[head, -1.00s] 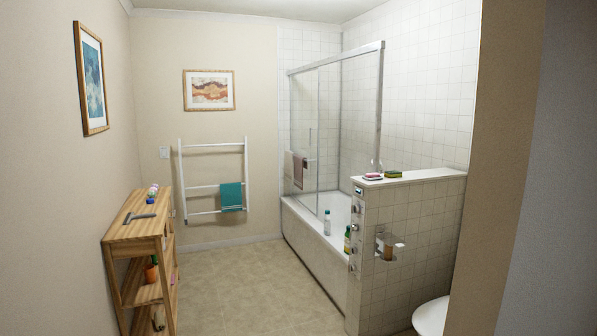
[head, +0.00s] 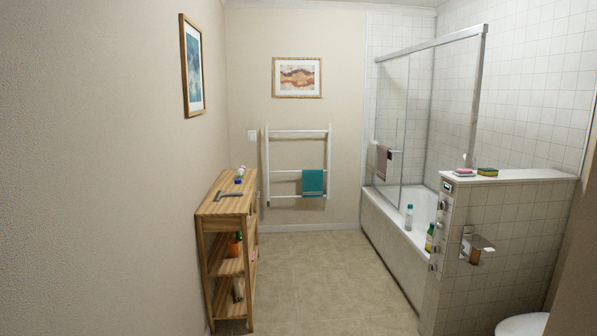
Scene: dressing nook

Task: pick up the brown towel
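A brownish-mauve towel (head: 381,162) hangs on a bar at the glass shower screen of the bathtub, in the right half of the head view. It is small and far off, across the room. A teal towel (head: 312,183) hangs on the white towel rack (head: 297,166) on the back wall. My gripper does not show in the head view, so I cannot see whether it is open or shut.
A wooden shelf (head: 226,212) stands against the left wall with small items on it. A tiled half wall (head: 490,225) with soap and a sponge on top, the bathtub (head: 397,233) and a toilet (head: 522,325) are at right. The floor (head: 325,268) between is clear.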

